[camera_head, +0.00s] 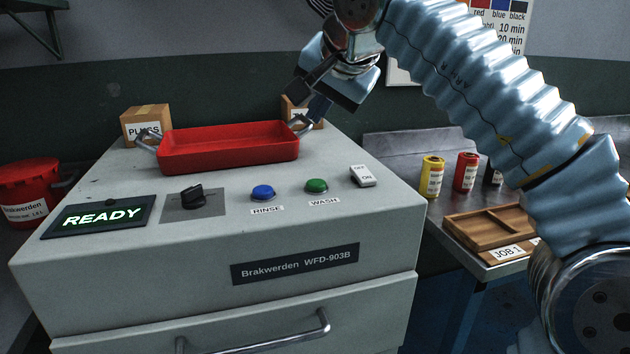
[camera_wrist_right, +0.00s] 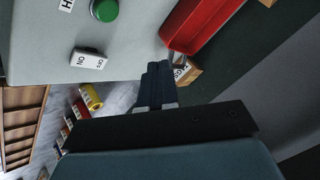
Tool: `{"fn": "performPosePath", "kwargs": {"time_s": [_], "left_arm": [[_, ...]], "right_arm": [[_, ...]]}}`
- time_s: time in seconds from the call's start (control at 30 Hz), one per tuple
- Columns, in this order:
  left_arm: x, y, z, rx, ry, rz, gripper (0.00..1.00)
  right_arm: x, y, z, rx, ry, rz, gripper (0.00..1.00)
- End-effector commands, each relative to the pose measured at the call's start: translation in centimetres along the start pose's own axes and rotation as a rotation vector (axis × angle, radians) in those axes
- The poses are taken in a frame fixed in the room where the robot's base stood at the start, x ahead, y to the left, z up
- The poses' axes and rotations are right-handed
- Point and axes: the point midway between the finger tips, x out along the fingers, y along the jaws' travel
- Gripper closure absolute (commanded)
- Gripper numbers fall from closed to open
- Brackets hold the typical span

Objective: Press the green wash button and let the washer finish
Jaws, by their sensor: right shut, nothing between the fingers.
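The green wash button (camera_head: 316,186) sits on the top panel of the grey washer (camera_head: 330,235), right of the blue rinse button (camera_head: 262,193). The green button also shows at the top of the right wrist view (camera_wrist_right: 104,9). The washer's display (camera_head: 100,216) reads READY. My right gripper (camera_head: 318,108) is shut and empty, above the back right of the washer near the red tray's right handle; I cannot tell whether it touches it. Its closed fingers show in the wrist view (camera_wrist_right: 158,82). My left gripper is not in view.
A red tray (camera_head: 228,155) rests on the washer top behind the buttons. A white on/off switch (camera_head: 362,177) and a black knob (camera_head: 193,195) flank the buttons. Film canisters, one yellow (camera_head: 432,176) and one red (camera_head: 466,172), and a wooden tray (camera_head: 480,224) stand on the right bench.

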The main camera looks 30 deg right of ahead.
Motion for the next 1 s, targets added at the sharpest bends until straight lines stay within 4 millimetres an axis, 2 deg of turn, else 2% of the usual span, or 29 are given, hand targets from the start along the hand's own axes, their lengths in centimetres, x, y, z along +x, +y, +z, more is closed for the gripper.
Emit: {"fn": "performPosePath", "kwargs": {"time_s": [0.47,0.5,0.6,1.0], "left_arm": [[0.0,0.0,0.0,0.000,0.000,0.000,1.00],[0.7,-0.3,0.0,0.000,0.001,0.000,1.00],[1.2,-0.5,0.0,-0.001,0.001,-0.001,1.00],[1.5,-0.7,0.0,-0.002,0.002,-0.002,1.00]], "right_arm": [[4.1,3.1,3.1,-0.001,-0.002,0.001,1.00],[4.7,3.5,3.5,0.001,0.000,0.000,1.00],[5.4,4.0,3.9,0.000,0.000,0.000,1.00],[5.9,4.3,4.3,0.000,0.000,0.000,1.00]]}}
